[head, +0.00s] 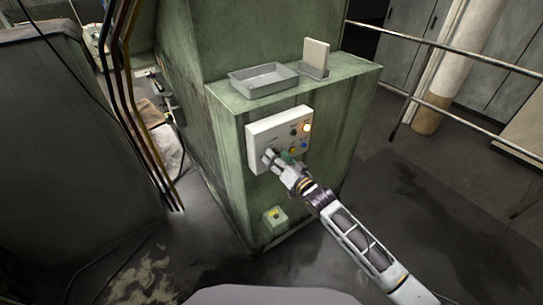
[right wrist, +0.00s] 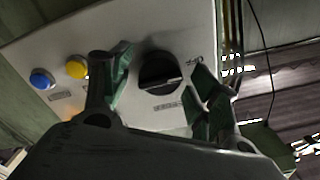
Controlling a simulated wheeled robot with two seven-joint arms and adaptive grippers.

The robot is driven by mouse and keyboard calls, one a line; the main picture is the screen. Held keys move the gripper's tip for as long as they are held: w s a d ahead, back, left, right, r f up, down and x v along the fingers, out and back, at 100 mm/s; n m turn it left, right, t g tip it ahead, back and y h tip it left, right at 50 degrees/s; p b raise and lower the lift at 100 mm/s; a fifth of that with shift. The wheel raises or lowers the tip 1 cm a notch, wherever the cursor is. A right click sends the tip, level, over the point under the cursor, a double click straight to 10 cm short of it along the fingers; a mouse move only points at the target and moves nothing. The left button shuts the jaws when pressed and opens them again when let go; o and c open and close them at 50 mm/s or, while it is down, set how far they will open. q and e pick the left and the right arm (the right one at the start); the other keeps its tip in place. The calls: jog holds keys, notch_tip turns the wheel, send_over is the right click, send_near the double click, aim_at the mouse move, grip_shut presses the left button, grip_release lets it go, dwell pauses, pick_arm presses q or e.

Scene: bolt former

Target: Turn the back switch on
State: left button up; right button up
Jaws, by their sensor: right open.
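A white control panel (head: 262,127) is fixed to the front of the green machine cabinet, with a lit orange lamp (head: 306,127) at its upper right. In the right wrist view a round black rotary knob (right wrist: 160,72) with a pale pointer line sits on the panel. I cannot tell from labels whether it is the back switch. My right gripper (head: 270,158) is at the panel's lower left. Its open green-tipped fingers (right wrist: 163,80) stand on either side of the knob, with a gap visible around it. The knob is hidden behind the gripper in the head view. My left gripper is out of view.
A blue button (right wrist: 41,79) and a yellow button (right wrist: 77,67) lie left of the knob in the wrist view. A grey tray (head: 264,80) stands on the cabinet ledge. A small box with a yellow button (head: 275,214) is lower down. Railings (head: 440,45) run at right.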

jog(key=n, duration=0.6)
dwell(0.4)
